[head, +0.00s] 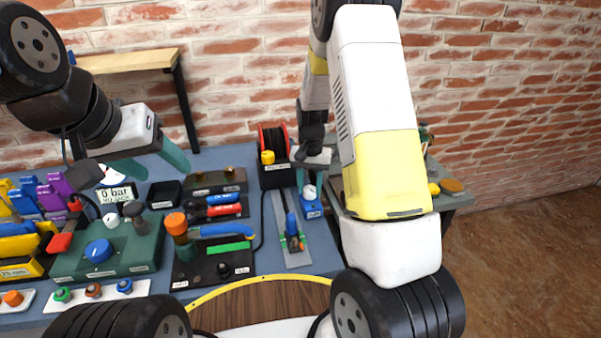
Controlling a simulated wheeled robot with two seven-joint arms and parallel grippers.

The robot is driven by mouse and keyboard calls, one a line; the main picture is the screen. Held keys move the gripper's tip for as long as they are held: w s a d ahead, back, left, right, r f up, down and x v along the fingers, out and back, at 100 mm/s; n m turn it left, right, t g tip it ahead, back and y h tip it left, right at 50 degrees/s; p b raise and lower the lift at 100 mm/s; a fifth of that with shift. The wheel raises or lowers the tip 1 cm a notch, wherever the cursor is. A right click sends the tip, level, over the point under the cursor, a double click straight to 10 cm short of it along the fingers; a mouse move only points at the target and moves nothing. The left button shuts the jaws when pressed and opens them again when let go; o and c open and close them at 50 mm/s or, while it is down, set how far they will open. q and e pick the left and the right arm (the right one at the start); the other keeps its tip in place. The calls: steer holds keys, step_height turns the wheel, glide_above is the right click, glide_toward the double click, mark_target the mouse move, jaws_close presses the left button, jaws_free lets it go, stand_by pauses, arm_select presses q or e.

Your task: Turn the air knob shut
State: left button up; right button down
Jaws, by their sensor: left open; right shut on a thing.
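A small blue box with a white round knob (310,192) on top stands near the right end of the bench; its label is too small to read, so I cannot confirm that it is the air knob. My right gripper (310,184) points down over it, its teal fingers shut on the white knob. My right arm hides part of the area beside it. A blue knob (98,251) sits on a dark green box (138,252) at the left. My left gripper (158,170) is open and empty above the back left of the bench, and a display (117,194) reading 0 bar stands below it.
A black panel (184,272) with an orange knob and blue handle stands mid-bench. A grey plate (280,222) with a blue-handled tool lies left of the blue box. A red-and-black reel (273,141) stands behind. Coloured holders (15,247) crowd the left. A brick wall closes the back.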

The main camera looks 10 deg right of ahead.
mark_target(310, 189)
steer(key=m, duration=0.4)
steer(key=shift+m, duration=0.3)
stand_by(0.3)
steer(key=c, duration=0.9)
jaws_free()
step_height(310, 189, up, 7)
steer(key=shift+r, duration=0.45)
